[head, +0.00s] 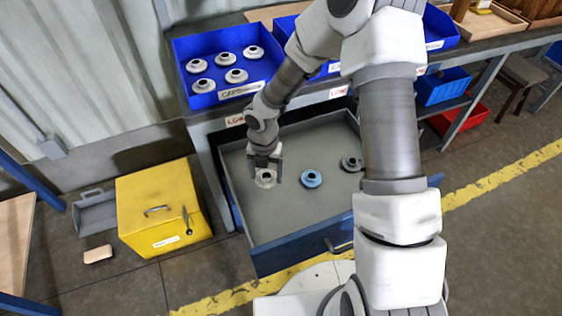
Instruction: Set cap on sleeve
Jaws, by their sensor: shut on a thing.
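My gripper (265,174) is low inside the open grey drawer, near its left side. It is shut on a pale cap (265,181), a flanged ring with a dark centre hole, one finger on each side. I cannot tell whether this cap rests on a sleeve or on the drawer floor. A blue flanged part (311,179) with a dark centre hole stands to its right, apart from the gripper. No sleeve is clearly recognisable.
The drawer (285,236) has a blue front; its front floor is bare. A blue bin (215,110) labelled caps holds several pale caps on the bench above. Other blue bins (430,85) stand to the right. A yellow box (160,205) stands on the floor at left.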

